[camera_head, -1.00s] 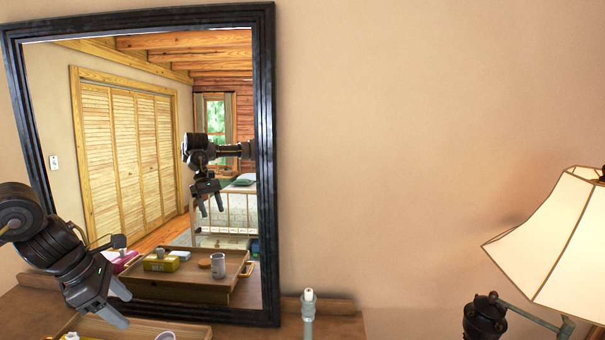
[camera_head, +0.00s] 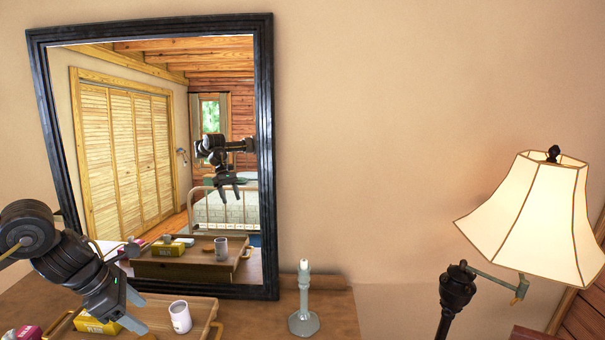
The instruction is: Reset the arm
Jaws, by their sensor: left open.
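My left gripper (camera_head: 136,314) comes in from the left, above the wooden tray on the dresser. Its jaws are open with nothing between them. It hangs in front of the mirror's lower left corner and covers part of the tray. The left arm also shows reflected in the mirror (camera_head: 40,140). My right gripper is not in view.
The wooden tray (camera_head: 150,312) holds a yellow box (camera_head: 92,324) and a white mug (camera_head: 180,317). A pink box (camera_head: 28,332) is at the lower left. A pale candlestick (camera_head: 303,310) stands on the dresser (camera_head: 262,318). A lamp (camera_head: 535,220) is at right.

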